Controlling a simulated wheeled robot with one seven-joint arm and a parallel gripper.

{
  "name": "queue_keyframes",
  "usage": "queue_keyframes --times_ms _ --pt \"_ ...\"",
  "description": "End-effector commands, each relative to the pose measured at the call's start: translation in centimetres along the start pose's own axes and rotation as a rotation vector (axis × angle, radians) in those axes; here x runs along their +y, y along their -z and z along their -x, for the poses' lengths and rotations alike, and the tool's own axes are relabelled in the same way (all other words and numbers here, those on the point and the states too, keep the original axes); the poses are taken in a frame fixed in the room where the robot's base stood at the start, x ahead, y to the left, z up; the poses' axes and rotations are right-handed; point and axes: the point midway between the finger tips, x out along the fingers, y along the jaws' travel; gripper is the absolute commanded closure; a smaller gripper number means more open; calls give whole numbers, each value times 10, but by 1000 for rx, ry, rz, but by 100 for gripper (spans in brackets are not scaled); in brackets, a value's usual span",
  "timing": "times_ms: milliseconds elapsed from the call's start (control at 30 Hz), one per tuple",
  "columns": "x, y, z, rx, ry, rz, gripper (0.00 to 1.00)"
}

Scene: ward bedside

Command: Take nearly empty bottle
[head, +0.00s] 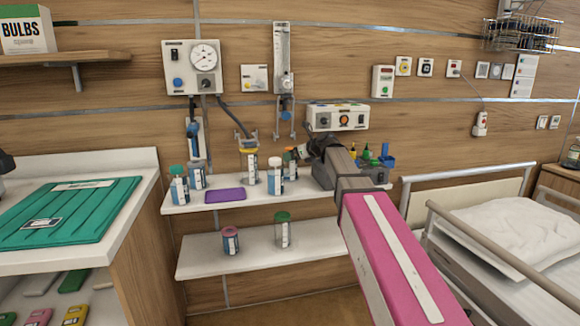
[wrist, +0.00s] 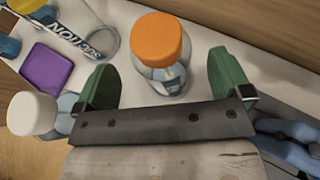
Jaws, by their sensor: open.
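A clear bottle with an orange cap (wrist: 162,40) stands on the shelf in the wrist view. My gripper (wrist: 163,72) is open, with one green finger on each side of this bottle; the fingers look apart from it. The bottle's label and lower body show below the cap, but its liquid level is hard to tell. In the head view, my gripper (head: 300,153) is over the right part of the upper shelf (head: 225,206) and hides much of that bottle. A white-capped bottle (head: 275,178) stands just left; it also shows in the wrist view (wrist: 33,115).
Teal-capped (head: 179,187) and other bottles stand left on the upper shelf, with a purple pad (head: 226,194). A suction canister (head: 249,165) is behind. The lower shelf holds a pink-lidded jar (head: 231,241) and a green-capped bottle (head: 283,230). A bed (head: 470,190) is right.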

Motion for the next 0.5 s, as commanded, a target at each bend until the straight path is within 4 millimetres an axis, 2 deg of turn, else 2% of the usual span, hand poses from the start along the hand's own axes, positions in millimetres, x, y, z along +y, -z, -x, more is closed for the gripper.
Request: queue_keyframes --times_ms 100,233,500 --pt "-3 -2 -20 1 -2 0 3" --pt "-3 -2 -36 1 -1 1 3" --pt "-2 -1 -38 0 0 1 3"
